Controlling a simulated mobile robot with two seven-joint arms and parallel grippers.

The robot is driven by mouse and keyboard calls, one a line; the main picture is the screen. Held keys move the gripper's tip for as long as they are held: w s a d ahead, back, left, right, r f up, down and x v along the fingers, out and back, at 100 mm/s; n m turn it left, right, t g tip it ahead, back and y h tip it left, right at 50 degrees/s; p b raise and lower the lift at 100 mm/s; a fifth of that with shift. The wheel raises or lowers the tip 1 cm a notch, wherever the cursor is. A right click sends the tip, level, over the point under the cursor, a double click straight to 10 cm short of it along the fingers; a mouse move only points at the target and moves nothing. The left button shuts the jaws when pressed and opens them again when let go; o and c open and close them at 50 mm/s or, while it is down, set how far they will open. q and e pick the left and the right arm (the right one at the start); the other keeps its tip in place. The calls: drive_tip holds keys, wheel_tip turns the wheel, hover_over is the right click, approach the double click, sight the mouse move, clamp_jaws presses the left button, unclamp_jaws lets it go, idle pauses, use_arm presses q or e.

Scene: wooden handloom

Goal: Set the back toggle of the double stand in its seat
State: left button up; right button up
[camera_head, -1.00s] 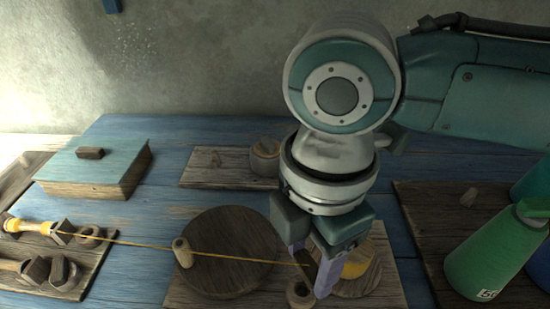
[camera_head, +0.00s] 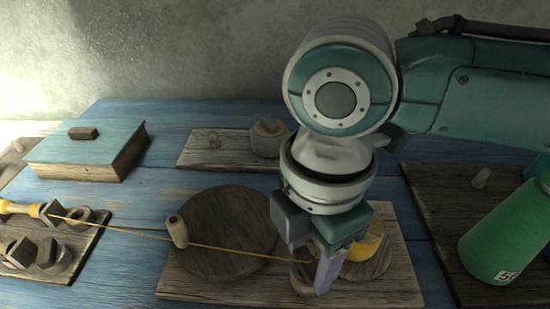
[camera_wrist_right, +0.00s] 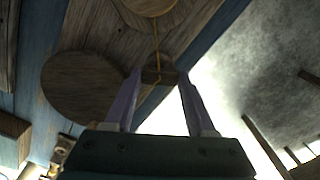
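My right gripper (camera_head: 314,272) points down at the right end of the board (camera_head: 395,288) with the round dark disc (camera_head: 228,232). In the right wrist view its two fingers (camera_wrist_right: 160,85) stand apart, with a dark wooden toggle (camera_wrist_right: 158,70) between the tips that seems gripped. A yellow thread (camera_head: 235,249) runs to it from the left, past a wooden peg (camera_head: 177,231) on the disc. The fingers partly hide the toggle and the round wooden seat below. At far left, dark blocks (camera_head: 47,252) and a ring (camera_head: 80,216) sit on another board. My left gripper is not in view.
A yellow spool (camera_head: 366,245) stands right beside the fingers. A blue-lidded box (camera_head: 88,145) is at the back left. A small board (camera_head: 228,150) with a wooden pot (camera_head: 268,138) lies behind the disc.

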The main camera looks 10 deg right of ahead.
drive_tip(key=o, duration=0.5)
drive_tip(key=shift+o, duration=0.2)
drive_tip(key=shift+r, duration=0.1)
wheel_tip(320, 180, up, 10)
drive_tip(key=p, duration=0.2)
